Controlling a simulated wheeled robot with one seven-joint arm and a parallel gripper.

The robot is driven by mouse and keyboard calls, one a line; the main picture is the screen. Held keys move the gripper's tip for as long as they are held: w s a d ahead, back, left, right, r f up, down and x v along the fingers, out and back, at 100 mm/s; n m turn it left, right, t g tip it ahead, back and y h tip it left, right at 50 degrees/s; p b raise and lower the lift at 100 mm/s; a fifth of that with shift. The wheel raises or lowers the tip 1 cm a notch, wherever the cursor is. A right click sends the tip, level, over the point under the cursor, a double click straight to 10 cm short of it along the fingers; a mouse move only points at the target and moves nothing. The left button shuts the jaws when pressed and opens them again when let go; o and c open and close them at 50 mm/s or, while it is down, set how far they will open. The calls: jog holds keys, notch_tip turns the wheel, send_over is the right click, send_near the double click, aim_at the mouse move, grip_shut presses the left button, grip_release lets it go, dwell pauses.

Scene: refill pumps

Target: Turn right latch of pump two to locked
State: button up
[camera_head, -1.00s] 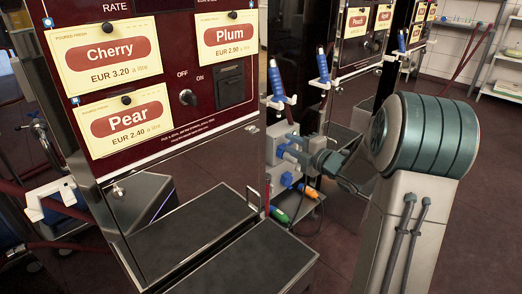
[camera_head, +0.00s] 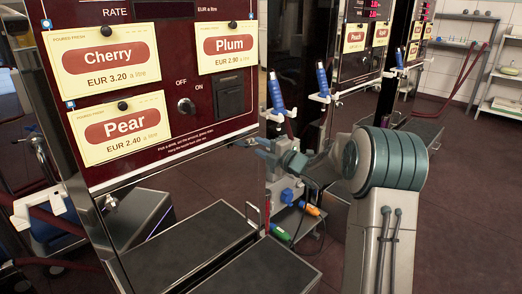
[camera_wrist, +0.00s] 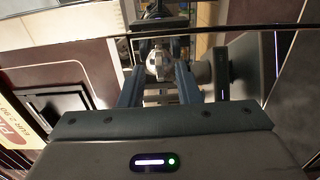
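The nearest pump (camera_head: 150,165) has a dark red front panel with Cherry, Plum and Pear cards. A small silver latch (camera_head: 110,202) shows at the panel's lower left. My gripper (camera_head: 260,149) is at the panel's lower right edge, its blue fingers pointing left, and it hides that corner in the head view. In the wrist view my gripper (camera_wrist: 159,70) has its two fingers apart. A round silver piece (camera_wrist: 159,65), which looks like a latch, shows between or just beyond the fingertips. I cannot tell whether they touch it, nor which way it is turned.
A blue-handled nozzle (camera_head: 275,92) stands in a white holder just above my gripper. A dark tray (camera_head: 190,240) juts from the pump's base. More pumps (camera_head: 360,60) stand behind; floor is open at the right.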

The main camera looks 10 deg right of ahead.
jog(key=shift+w+a, duration=0.25)
jog(key=shift+w, duration=0.15)
jog(key=shift+c, duration=0.3)
grip_shut()
jog(key=shift+d, duration=0.1)
